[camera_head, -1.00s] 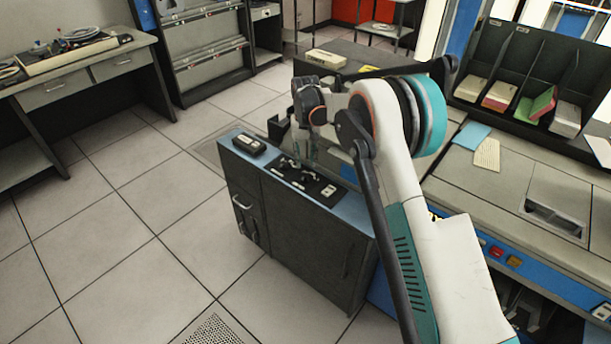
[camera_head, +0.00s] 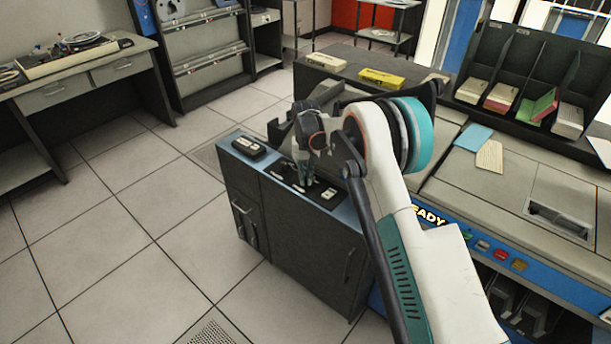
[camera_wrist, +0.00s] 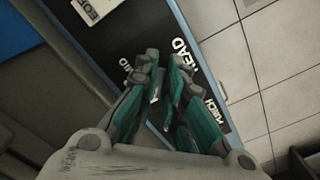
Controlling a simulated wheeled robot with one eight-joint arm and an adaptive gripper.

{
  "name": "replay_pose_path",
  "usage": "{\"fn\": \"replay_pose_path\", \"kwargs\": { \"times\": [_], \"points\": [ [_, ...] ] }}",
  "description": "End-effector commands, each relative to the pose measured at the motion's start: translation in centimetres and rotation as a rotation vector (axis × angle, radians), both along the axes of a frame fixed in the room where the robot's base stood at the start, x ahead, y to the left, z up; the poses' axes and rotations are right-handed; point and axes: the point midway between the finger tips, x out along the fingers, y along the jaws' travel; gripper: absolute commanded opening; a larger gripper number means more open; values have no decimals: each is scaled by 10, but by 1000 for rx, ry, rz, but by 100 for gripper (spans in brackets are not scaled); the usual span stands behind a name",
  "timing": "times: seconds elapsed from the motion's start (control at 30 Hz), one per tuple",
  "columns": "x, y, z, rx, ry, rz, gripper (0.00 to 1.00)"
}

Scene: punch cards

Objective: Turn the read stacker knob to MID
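The dark control panel (camera_head: 328,205) lies on top of the dark cabinet with a blue-grey top. The READ label (camera_wrist: 184,55) and MID label (camera_wrist: 126,68) show beside my fingertips in the wrist view. The PUNCH label (camera_wrist: 217,117) is lower right and the EOF label (camera_wrist: 98,8) is upper left. My gripper (camera_wrist: 165,60) points down at the panel, its two teal-padded fingers close together with a narrow dark gap at the tips. It also shows over the panel in the head view (camera_head: 304,180). The read stacker knob is not clearly visible; whether the fingers touch it cannot be told.
A small dark box (camera_head: 248,148) sits at the cabinet top's left end. The card machine (camera_head: 520,185) stands to the right, with card decks in a rack behind. A yellow box (camera_head: 381,78) lies on the rear surface. The tiled floor (camera_head: 140,230) at left is clear.

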Motion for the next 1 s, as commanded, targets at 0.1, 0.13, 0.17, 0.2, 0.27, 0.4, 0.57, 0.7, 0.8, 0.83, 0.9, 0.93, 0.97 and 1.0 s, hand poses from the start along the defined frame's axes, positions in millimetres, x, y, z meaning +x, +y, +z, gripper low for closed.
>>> {"fn": "replay_pose_path", "kwargs": {
  "times": [0.1,0.13,0.17,0.2,0.27,0.4,0.57,0.7,0.8,0.83,0.9,0.93,0.97,1.0],
  "points": [
    [0,0,0,0,0,0,0],
    [0,0,0,0,0,0,0],
    [0,0,0,0,0,0,0],
    [0,0,0,0,0,-1,0],
    [0,0,0,0,0,-6,0],
    [0,0,0,0,0,-35,0],
    [0,1,0,0,0,-112,0],
    [0,3,1,0,0,-216,0],
    [0,3,1,0,0,-306,0],
    [0,4,1,0,0,-335,0],
    [0,4,1,0,0,-401,0],
    [0,5,1,0,0,-430,0],
    [0,5,1,0,0,-459,0],
    [1,5,1,0,0,-497,0]
  ]
}}
